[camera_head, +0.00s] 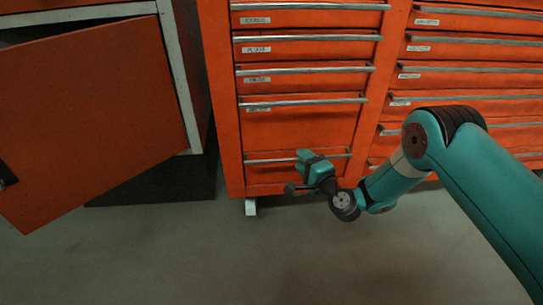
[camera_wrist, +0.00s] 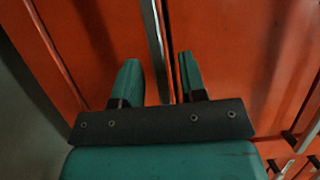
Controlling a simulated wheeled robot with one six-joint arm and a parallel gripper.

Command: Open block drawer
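The orange tool cabinet (camera_head: 235,175) has two columns of drawers with metal bar handles. My gripper (camera_head: 306,158) is at the lowest drawer (camera_head: 262,176) of the left column, at its bar handle (camera_head: 262,161). In the wrist view, my gripper (camera_wrist: 158,68) is open, with one green finger on each side of the metal handle (camera_wrist: 154,40). A small gap shows between the handle and each finger. The drawer looks shut. The drawer labels are too small to read, and I cannot tell which one says block.
An orange cabinet door (camera_head: 95,110) hangs open at the left, apart from my gripper. More drawer handles (camera_head: 300,102) stick out above my gripper and to its right. The grey floor (camera_head: 200,265) in front of the cabinet is clear.

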